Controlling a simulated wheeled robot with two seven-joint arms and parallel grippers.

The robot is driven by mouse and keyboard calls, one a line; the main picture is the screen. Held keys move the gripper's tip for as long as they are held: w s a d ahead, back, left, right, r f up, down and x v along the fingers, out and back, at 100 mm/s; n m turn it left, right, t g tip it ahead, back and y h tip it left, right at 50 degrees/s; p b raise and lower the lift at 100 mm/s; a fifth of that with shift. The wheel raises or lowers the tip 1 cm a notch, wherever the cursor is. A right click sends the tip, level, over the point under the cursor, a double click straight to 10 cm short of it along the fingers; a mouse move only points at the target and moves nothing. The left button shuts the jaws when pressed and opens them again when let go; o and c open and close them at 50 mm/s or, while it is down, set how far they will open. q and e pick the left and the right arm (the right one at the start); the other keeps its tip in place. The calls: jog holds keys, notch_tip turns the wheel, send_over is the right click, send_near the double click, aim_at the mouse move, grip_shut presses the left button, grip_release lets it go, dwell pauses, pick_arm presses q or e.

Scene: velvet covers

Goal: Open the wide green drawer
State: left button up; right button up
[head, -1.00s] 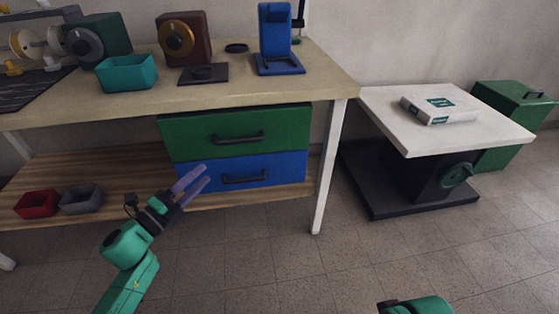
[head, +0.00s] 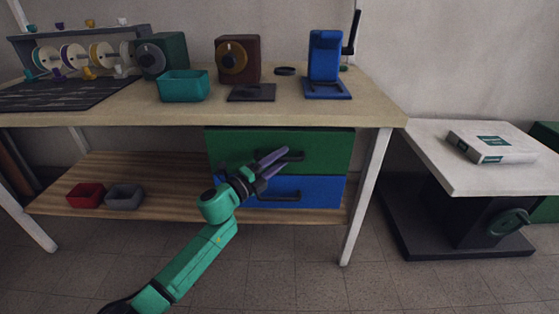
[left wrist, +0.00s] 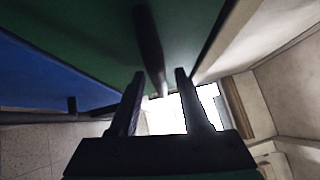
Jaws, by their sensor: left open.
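The wide green drawer (head: 230,146) is under the workbench top, above a blue drawer (head: 327,191), and looks closed. Its dark bar handle (head: 297,156) is partly behind my left gripper's fingers. My left gripper (head: 281,162) is open in front of the green drawer, its fingers reaching toward the handle. In the left wrist view the green front (left wrist: 90,30) fills the top, and the handle (left wrist: 149,45) runs toward the space between the fingertips (left wrist: 160,75). I cannot tell whether the fingers touch it. My right gripper is not in view.
The bench top (head: 130,105) holds a teal bin (head: 184,86), a blue stand (head: 325,60) and other devices. Red (head: 85,195) and grey (head: 124,197) bins sit on the lower shelf. A bench leg (head: 366,195) stands right of the drawers. The floor in front is clear.

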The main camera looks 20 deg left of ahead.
pick_arm(q)
grip_shut()
dwell(1.3)
